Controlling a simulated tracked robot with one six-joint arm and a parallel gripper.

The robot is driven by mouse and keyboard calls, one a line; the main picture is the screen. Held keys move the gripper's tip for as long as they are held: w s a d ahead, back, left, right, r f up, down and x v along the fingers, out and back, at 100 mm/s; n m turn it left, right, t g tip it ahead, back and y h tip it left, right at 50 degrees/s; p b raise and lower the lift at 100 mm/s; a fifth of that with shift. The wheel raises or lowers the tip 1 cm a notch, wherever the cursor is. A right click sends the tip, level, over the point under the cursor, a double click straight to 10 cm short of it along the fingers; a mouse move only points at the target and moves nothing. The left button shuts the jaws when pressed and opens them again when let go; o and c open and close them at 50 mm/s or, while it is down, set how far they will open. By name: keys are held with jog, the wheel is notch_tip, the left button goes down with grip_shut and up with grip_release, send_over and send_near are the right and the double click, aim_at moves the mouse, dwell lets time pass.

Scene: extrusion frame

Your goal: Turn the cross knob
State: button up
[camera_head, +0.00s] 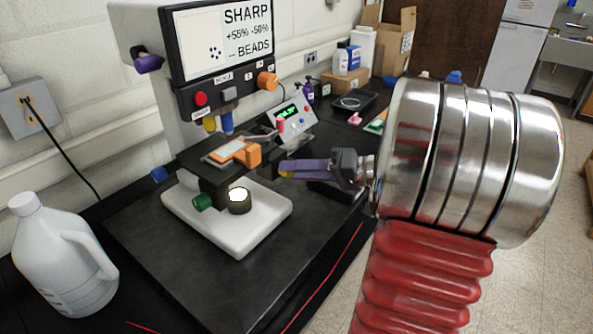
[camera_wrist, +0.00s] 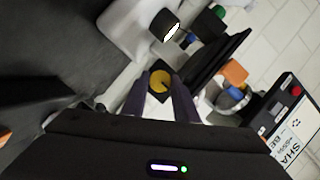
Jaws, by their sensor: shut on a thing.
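A round yellow knob (camera_wrist: 159,80) with a dark mark on its face sits between my fingertips in the wrist view; I cannot make out a cross shape on it. My gripper (camera_wrist: 160,87) has one purple finger on each side of it and is shut on it. In the camera_head view, my gripper (camera_head: 284,169) reaches in from the right to the side of the microscope-like device (camera_head: 212,180). The knob is mostly hidden there by the fingers.
An orange block (camera_head: 250,154) and a green knob (camera_head: 202,202) are on the device, above its white base (camera_head: 240,238). A control box (camera_head: 289,119) stands behind my gripper. A white jug (camera_head: 62,255) stands at the left. The dark bench front is clear.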

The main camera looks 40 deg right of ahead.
jog(key=shift+d+f+m, duration=0.1)
jog(key=shift+f+m, duration=0.05)
jog(key=shift+m, duration=0.25)
jog(key=shift+f+m+t+y, duration=0.2)
jog(key=shift+m+t+y, duration=0.35)
jog(key=shift+m, duration=1.5)
jog(key=shift+f+m+t+y, duration=0.25)
jog(key=shift+m+t, duration=0.55)
jog(key=shift+m, duration=1.2)
jog(key=shift+f+m+t+y, duration=0.1)
jog(key=shift+m+t+y, duration=0.5)
jog(key=shift+m, duration=1.45)
jog(key=o, duration=1.1)
jog(key=shift+r, duration=0.1)
jog(key=shift+c, duration=0.2)
jog(key=v, duration=1.3)
jog(key=shift+s, duration=0.35)
